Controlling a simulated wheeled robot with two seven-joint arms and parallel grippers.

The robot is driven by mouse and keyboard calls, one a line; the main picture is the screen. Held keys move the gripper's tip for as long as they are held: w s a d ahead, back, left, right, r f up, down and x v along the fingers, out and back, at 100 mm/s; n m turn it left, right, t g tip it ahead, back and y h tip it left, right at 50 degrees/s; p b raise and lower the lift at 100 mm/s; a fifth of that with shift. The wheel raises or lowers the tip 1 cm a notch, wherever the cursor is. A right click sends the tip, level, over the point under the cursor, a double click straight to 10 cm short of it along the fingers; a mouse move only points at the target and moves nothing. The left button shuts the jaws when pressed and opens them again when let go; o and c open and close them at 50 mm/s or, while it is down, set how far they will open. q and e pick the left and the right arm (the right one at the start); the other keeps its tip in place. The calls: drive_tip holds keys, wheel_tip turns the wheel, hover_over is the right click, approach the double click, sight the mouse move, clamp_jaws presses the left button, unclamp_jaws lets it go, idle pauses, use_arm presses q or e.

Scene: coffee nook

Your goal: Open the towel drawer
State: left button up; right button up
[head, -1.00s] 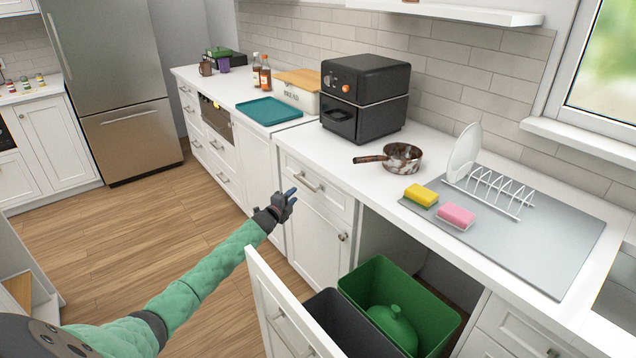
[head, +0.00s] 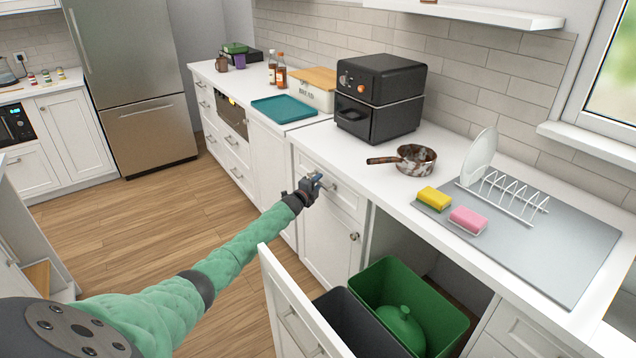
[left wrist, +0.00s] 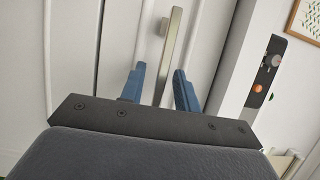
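A white drawer (head: 346,202) with a bar handle (head: 331,186) sits under the counter, below the black oven; it looks closed. I cannot tell from any label whether it is the towel drawer. My left gripper (head: 315,181) is at the drawer front, hiding part of the handle. In the left wrist view, the gripper's blue fingers (left wrist: 159,75) are apart, and the metal handle (left wrist: 171,50) runs between and beyond them. Neither finger clearly touches it. My right gripper is not in view.
A pan (head: 416,160), black oven (head: 378,98), sponges and dish rack stand on the counter. The wooden floor (head: 130,230) at left is clear.

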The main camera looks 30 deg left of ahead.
use_arm(q)
drive_tip(key=shift+w, duration=0.2)
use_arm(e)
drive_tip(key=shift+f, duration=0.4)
use_arm(q)
clamp_jaws()
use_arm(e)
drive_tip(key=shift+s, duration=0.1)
use_arm(q)
drive_tip(key=shift+s, duration=0.1)
